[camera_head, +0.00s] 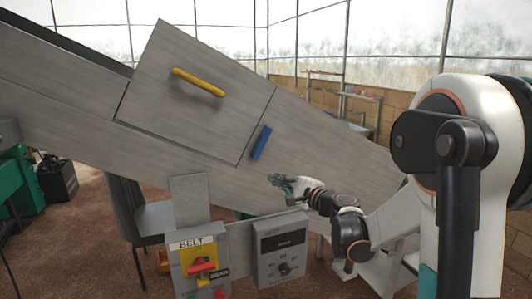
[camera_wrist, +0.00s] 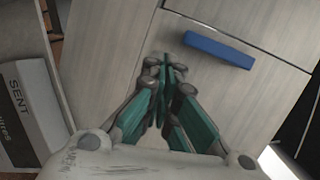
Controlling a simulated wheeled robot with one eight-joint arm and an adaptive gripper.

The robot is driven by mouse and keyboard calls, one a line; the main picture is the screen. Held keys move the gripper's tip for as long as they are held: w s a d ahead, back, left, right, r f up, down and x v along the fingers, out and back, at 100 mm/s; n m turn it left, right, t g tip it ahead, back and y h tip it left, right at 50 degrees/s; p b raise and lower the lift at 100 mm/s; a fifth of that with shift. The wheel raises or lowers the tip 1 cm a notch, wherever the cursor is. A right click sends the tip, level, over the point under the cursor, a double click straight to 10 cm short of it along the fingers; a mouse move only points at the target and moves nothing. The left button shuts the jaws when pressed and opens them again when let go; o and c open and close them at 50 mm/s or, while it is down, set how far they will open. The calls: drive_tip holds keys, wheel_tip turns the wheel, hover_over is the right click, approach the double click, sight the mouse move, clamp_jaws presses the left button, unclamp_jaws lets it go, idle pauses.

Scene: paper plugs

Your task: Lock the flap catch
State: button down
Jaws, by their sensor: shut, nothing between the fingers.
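The flap (camera_head: 192,90) is a grey panel with a yellow bar handle (camera_head: 199,82), set in the sloping grey housing. The catch is a blue bar (camera_head: 261,142) just right of the flap's lower right edge, tilted in the head view. In the wrist view the blue catch (camera_wrist: 218,50) lies beyond and to the right of my fingertips, close to a panel seam. My gripper (camera_head: 279,181) is below and right of the catch in the head view. In the wrist view my gripper's (camera_wrist: 168,62) green-padded fingers are together and empty, apart from the catch.
A belt control box (camera_head: 190,262) with a red and yellow switch and a grey box with a knob (camera_head: 281,250) stand below the housing. A chair (camera_head: 150,215) is behind at left. The panel around the catch is clear.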

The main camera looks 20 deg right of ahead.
sight(261, 143)
drive_tip(key=s+d+m+t+h+p, duration=0.1)
drive_tip(key=d+m+t, duration=0.1)
drive_tip(key=d, duration=0.4)
drive_tip(key=shift+d+r+h, duration=0.15)
drive_tip(key=shift+r+h, duration=0.15)
drive_tip(key=shift+r, duration=0.1)
drive_tip(key=shift+s, duration=0.1)
drive_tip(key=x, duration=1)
drive_tip(key=a+r, duration=0.2)
drive_tip(key=a, duration=0.1)
drive_tip(key=shift+a+p, duration=0.15)
drive_tip(key=shift+p, duration=0.15)
drive_tip(key=shift+a, duration=0.2)
